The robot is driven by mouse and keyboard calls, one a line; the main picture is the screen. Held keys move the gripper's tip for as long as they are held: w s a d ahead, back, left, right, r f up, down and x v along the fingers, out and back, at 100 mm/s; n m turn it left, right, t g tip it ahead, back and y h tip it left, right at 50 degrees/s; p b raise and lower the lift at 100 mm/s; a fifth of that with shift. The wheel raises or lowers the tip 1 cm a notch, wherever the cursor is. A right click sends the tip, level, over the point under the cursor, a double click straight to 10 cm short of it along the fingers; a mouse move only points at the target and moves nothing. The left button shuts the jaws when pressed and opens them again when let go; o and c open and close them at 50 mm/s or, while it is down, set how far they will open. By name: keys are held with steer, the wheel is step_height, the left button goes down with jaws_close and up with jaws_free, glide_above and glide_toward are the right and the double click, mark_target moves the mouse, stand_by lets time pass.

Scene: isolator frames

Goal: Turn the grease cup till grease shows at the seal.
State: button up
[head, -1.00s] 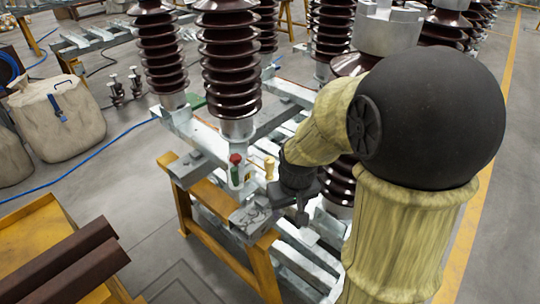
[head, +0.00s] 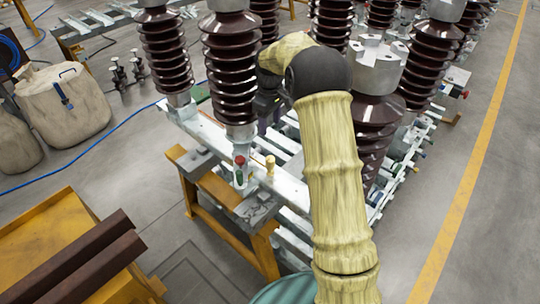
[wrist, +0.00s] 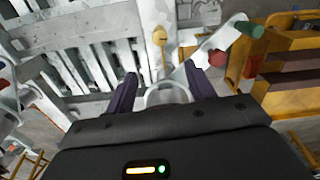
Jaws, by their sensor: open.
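A small brass-yellow fitting with a rounded head, which looks like the grease cup (head: 270,163), stands on the pale metal frame (head: 292,192) in the head view. In the wrist view the grease cup (wrist: 160,38) is beyond the fingertips, near the top centre. My gripper (wrist: 160,74) is open, its two purple fingers apart and not touching the cup. A pale round ring-like part (wrist: 167,95) shows between the fingers; I cannot tell whether it is held. I cannot make out grease or the seal.
A red knob (head: 239,160) and a green one (head: 239,178) sit just left of the cup. Tall brown ribbed insulators (head: 230,70) crowd the frame. A yellow trestle (head: 228,218) supports it. Grey floor (head: 110,170) is open to the left.

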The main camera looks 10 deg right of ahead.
mark_target(270, 158)
steer(key=shift+f, duration=0.1)
step_height(270, 158, down, 17)
steer(key=shift+f+p, duration=0.15)
steer(key=shift+p, duration=0.7)
steer(key=c, duration=1)
steer(key=shift+o, duration=0.2)
steer(key=shift+m, duration=0.4)
steer(key=m, duration=0.4)
steer(key=shift+b, duration=0.4)
steer(key=m, duration=0.5)
steer(key=shift+m, duration=0.3)
steer(key=m, duration=0.4)
steer(key=shift+m, duration=0.3)
steer(key=m, duration=0.4)
steer(key=shift+m, duration=0.4)
